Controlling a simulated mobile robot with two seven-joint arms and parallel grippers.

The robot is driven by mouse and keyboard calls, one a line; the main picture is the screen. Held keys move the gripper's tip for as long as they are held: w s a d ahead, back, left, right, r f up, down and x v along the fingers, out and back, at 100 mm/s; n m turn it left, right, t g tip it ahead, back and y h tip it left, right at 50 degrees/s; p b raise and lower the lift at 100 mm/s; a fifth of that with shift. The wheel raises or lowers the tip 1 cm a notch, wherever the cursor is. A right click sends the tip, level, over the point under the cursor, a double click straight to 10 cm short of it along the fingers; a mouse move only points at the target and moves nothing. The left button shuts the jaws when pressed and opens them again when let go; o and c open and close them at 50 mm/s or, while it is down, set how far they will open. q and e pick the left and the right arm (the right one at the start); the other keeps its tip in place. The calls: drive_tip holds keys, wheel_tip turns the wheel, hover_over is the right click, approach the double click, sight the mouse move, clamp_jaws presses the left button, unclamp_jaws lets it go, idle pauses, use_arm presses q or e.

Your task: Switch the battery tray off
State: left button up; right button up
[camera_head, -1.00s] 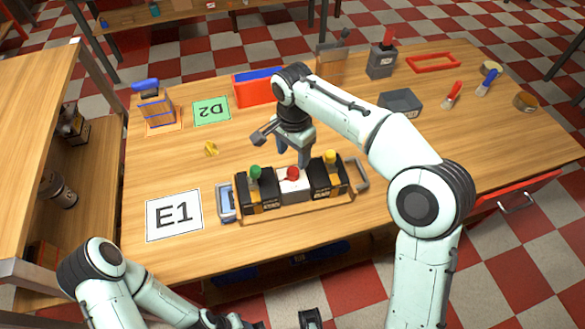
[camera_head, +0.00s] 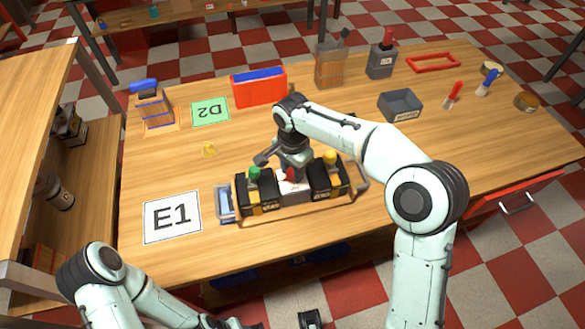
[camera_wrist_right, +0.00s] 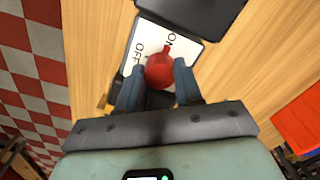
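The battery tray (camera_head: 290,208) stands on the table, with a black battery with a green knob (camera_head: 254,173) on the left and one with a yellow knob (camera_head: 330,157) on the right. Between them is a white switch plate (camera_wrist_right: 150,40) with a red knob (camera_wrist_right: 160,72). In the right wrist view the plate reads ON and OFF; the knob's narrow tip points to ON. My right gripper (camera_wrist_right: 158,84) is open, its fingers on either side of the red knob; firm contact cannot be told. My left gripper is at the bottom edge of the head view, mostly cut off.
A white E1 card (camera_head: 172,216) lies left of the tray, and a green D2 card (camera_head: 210,114) lies behind it.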

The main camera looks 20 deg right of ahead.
use_arm(q)
drive_tip(key=shift+w+r, duration=0.1)
drive_tip(key=shift+r, duration=0.1)
use_arm(e)
drive_tip(key=shift+n, duration=0.4)
drive_tip(key=n+p, duration=0.2)
drive_tip(key=n, duration=0.2)
drive_tip(key=shift+r, duration=0.1)
drive_tip(key=n+p, duration=0.1)
drive_tip(key=n, duration=0.3)
drive_tip(key=shift+n+p, duration=0.3)
drive_tip(key=shift+p, duration=0.05)
drive_tip(key=n+p, duration=0.1)
drive_tip(key=n, duration=0.3)
use_arm(q)
drive_tip(key=w+r+p, duration=0.1)
drive_tip(key=w+r, duration=0.3)
drive_tip(key=r, duration=0.3)
use_arm(e)
drive_tip(key=n, duration=0.4)
use_arm(q)
drive_tip(key=shift+t, duration=0.3)
use_arm(e)
drive_tip(key=shift+n, duration=0.4)
drive_tip(key=o, duration=1)
drive_tip(key=shift+o, duration=0.2)
